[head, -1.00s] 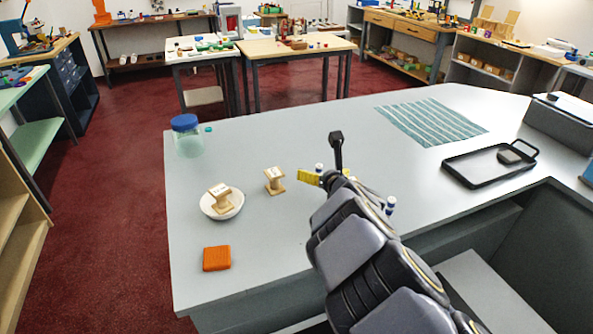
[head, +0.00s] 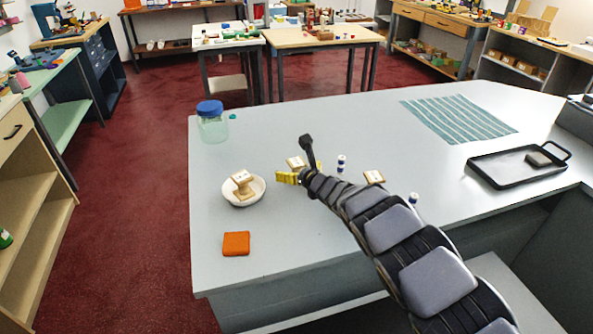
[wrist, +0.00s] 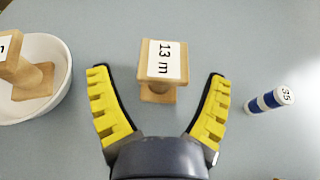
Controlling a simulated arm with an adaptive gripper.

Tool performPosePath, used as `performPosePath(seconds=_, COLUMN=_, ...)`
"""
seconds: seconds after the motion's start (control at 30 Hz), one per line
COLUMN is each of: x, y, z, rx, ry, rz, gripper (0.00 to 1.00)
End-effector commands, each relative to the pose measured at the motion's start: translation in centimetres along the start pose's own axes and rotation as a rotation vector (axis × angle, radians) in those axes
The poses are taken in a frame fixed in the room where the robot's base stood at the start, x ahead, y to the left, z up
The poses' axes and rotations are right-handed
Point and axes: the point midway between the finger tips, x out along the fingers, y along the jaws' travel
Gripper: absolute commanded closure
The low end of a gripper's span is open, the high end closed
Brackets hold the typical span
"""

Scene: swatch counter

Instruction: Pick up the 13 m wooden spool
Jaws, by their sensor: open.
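The 13 m wooden spool (wrist: 160,66) stands on the counter, its white label reading "13 m" on top. In the wrist view it is upright between the yellow fingers of my gripper (wrist: 157,74), near their tips, with visible gaps on both sides. My gripper is open and holds nothing. In the head view the spool (head: 295,162) shows just behind my gripper (head: 303,171), which partly covers it.
A white bowl (head: 257,197) holding another wooden spool (head: 242,184) is close on the left. A third spool (head: 374,177) and a blue-and-white cylinder (wrist: 270,99) are on the right. An orange block (head: 236,243) lies nearer the front; a blue-lidded jar (head: 212,124) stands behind.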

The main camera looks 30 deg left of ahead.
Motion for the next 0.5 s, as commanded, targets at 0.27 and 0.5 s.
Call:
performPosePath(seconds=0.27, x=1.5, y=-0.1, z=-0.1, rx=0.000, ry=0.001, rz=-0.003, gripper=0.21)
performPosePath(seconds=0.5, x=1.5, y=-0.1, z=0.0, rx=-0.001, ry=0.001, rz=-0.004, gripper=0.22)
